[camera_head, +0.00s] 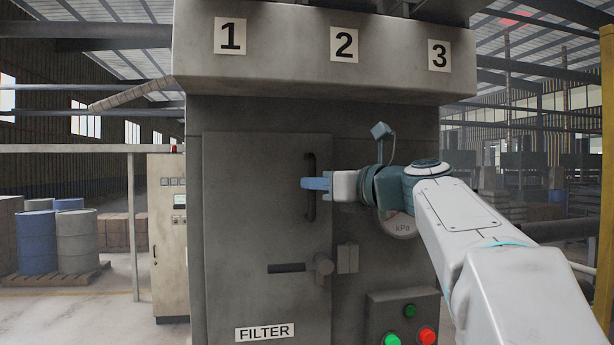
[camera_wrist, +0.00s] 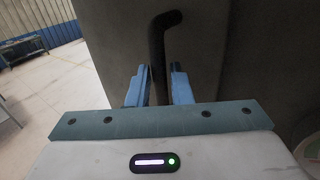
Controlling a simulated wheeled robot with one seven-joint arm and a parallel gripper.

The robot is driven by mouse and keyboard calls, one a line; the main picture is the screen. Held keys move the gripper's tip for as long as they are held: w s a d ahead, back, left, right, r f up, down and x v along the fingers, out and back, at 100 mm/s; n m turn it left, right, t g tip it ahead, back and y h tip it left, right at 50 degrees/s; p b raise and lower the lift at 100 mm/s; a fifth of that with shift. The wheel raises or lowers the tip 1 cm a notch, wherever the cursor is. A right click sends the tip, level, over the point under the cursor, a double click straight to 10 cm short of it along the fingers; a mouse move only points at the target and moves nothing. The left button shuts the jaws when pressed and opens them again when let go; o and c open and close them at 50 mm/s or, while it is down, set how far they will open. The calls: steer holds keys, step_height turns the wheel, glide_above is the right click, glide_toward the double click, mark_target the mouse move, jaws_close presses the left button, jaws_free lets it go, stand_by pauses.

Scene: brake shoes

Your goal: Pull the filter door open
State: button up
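The filter door (camera_head: 255,215) is a grey panel on the front of the machine, with a FILTER label (camera_head: 265,332) low on it. It looks flush with the housing. Its black upright bar handle (camera_head: 311,160) is near the door's right edge. It also shows in the wrist view (camera_wrist: 158,50). My gripper (camera_head: 316,184) reaches in from the right at the handle's middle. In the wrist view, its blue fingers (camera_wrist: 158,88) stand on either side of the bar, with narrow gaps showing, so it looks open around the handle. Contact at the fingertips is hard to tell.
A latch knob (camera_head: 319,267) with a dark slot sits below the handle. A kPa gauge (camera_head: 402,228) is behind my wrist. A box with green and red buttons (camera_head: 408,318) is at lower right. A control cabinet (camera_head: 168,235) stands left; the floor beyond it is partly open.

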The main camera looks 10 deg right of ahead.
steer(key=shift+x, duration=0.95)
steer(key=shift+c, duration=0.3)
jaws_close()
steer(key=shift+s, duration=0.15)
